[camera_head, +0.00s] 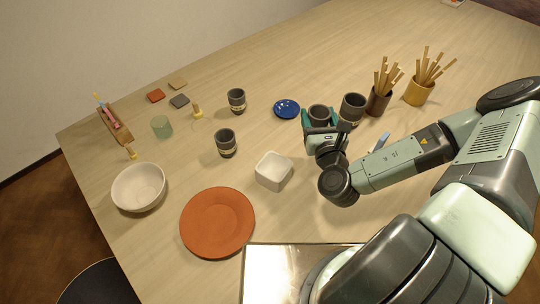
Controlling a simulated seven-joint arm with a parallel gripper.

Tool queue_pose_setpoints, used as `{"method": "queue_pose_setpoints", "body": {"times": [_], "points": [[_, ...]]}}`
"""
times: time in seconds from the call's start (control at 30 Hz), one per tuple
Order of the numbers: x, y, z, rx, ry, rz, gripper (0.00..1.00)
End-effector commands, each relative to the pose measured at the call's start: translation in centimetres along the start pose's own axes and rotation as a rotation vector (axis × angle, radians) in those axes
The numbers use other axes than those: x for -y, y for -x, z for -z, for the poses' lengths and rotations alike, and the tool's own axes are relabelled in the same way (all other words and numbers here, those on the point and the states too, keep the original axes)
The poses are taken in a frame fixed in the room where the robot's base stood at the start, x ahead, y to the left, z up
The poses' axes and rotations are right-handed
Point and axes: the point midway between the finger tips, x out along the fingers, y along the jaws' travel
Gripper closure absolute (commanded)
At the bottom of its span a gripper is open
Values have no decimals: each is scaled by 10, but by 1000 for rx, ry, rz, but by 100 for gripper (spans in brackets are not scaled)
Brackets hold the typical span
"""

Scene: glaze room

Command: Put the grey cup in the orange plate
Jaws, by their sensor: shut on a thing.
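The orange plate (217,222) lies flat and empty near the front left of the table. My gripper (320,120) is at the middle right, far up and to the right of the plate. Its teal fingers are shut on a dark grey cup (318,111), one on each side. The cup is upright; its lower part is hidden by the gripper, and I cannot tell whether it is off the table. Other similar grey cups stand close by on the right (353,107), and to the left, one farther back (237,98) and one nearer (225,141).
A white square bowl (273,171) stands between my gripper and the plate. A round white bowl (138,187) is left of the plate. A blue saucer (286,109) lies just left of the held cup. Brown (378,103) and yellow (418,92) pots with sticks stand at right.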

Motion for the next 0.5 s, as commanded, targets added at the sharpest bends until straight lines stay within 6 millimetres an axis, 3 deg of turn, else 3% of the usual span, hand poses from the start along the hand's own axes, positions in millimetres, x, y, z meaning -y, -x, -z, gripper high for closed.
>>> {"method": "queue_pose_setpoints", "body": {"times": [0.17,0.27,0.37,0.5], "points": [[-5,0,-4,1,0,-14,70],[-24,3,-5,3,2,-73,70],[-61,10,-7,7,7,-190,70],[-131,34,-11,13,9,-425,70]]}}
